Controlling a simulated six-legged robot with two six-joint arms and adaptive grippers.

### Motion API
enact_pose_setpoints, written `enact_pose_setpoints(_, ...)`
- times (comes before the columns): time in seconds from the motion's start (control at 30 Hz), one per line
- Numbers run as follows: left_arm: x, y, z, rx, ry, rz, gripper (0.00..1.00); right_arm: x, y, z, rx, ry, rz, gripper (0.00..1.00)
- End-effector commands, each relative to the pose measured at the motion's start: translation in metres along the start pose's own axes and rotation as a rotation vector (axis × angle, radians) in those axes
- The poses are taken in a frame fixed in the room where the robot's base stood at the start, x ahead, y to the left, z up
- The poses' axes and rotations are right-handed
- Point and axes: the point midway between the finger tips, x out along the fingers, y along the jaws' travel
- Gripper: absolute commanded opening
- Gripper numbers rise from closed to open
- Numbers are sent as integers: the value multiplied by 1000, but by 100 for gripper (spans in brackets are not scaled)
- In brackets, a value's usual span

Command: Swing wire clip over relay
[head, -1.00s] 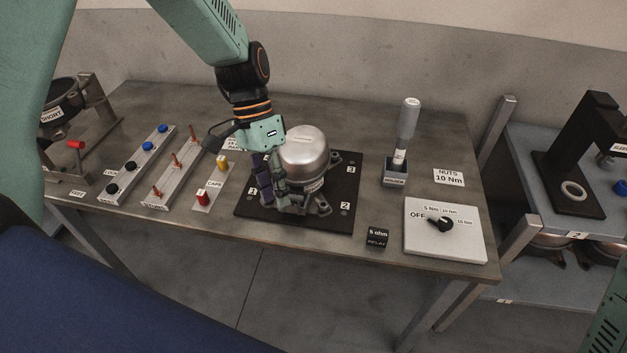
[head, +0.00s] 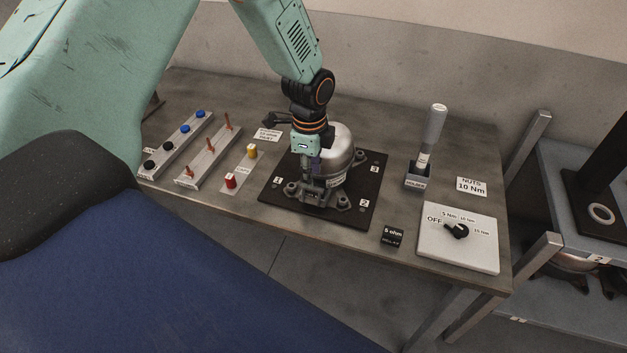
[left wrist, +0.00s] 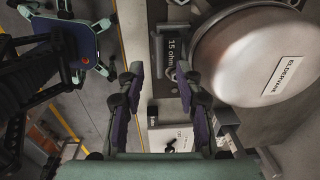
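The compressor is a silver dome (head: 342,150) on a dark base plate (head: 275,194) with numbered corners. In the left wrist view its dome (left wrist: 270,60) fills the upper right. A dark relay marked 1.5 ohm (left wrist: 172,47) sits at the dome's side, beyond my fingertips. My left gripper (head: 312,190) points down in front of the dome's left side. In the left wrist view my left gripper (left wrist: 160,82) is open, with nothing clear between its fingers. I cannot make out the wire clip; the gripper hides part of that side. My right gripper does not show.
A 5 ohm relay block (head: 392,237) and a white dial panel (head: 458,238) stand right of the plate. A tool in a holder (head: 418,178) stands behind them. Racks of blue and black caps (head: 172,146) and copper pins (head: 208,158) lie left.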

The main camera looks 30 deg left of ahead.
Motion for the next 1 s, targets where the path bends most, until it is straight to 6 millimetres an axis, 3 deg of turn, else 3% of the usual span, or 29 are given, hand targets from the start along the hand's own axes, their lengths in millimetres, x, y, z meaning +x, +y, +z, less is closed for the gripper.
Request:
enact_pose_setpoints(0.23, 29, 1, -3, 2, 0, -1, 35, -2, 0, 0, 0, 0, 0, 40)
enact_pose_setpoints(0.6, 35, 2, -5, 3, 0, -1, 35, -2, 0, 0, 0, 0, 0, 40)
enact_pose_setpoints(1.0, 35, 2, -5, 2, 0, -1, 2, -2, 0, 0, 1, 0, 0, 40)
